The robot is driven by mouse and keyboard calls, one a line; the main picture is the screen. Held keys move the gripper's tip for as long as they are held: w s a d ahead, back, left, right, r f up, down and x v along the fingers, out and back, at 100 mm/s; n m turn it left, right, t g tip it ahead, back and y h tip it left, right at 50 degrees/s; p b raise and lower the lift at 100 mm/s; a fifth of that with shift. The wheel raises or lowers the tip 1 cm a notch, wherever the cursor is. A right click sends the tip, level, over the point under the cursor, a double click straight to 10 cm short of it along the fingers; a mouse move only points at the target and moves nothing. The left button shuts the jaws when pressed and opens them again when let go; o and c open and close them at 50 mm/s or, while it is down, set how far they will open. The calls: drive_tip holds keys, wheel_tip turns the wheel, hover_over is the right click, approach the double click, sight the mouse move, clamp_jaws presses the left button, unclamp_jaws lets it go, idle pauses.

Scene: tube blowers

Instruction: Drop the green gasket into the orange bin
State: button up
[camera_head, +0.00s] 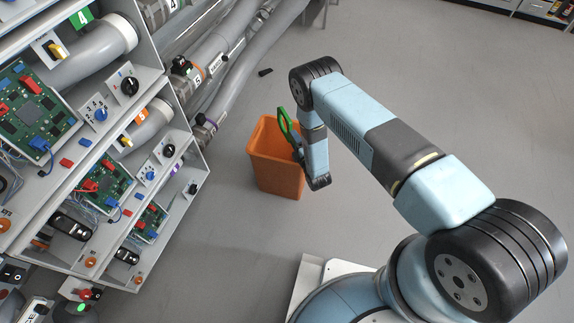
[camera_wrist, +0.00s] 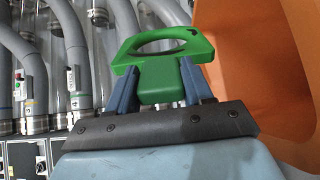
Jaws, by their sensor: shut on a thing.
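The green gasket (camera_wrist: 162,50) is a flat ring-shaped piece with a block-like tab, held between the two fingers of my gripper (camera_wrist: 160,88) in the wrist view. In the head view the green gasket (camera_head: 285,127) shows at the left side of my wrist, over the back part of the orange bin (camera_head: 273,181). The bin stands on the floor and is open at the top. Its orange wall (camera_wrist: 252,65) fills the right side of the wrist view, close to the gasket. My gripper is mostly hidden behind the wrist in the head view.
A grey rack (camera_head: 166,139) with circuit boards, knobs and pipe ends stands to the left of the bin. Large grey pipes (camera_head: 239,72) run behind it. A small black piece (camera_head: 265,72) lies on the floor.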

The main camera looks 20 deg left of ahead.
drive_tip(key=shift+f, duration=0.95)
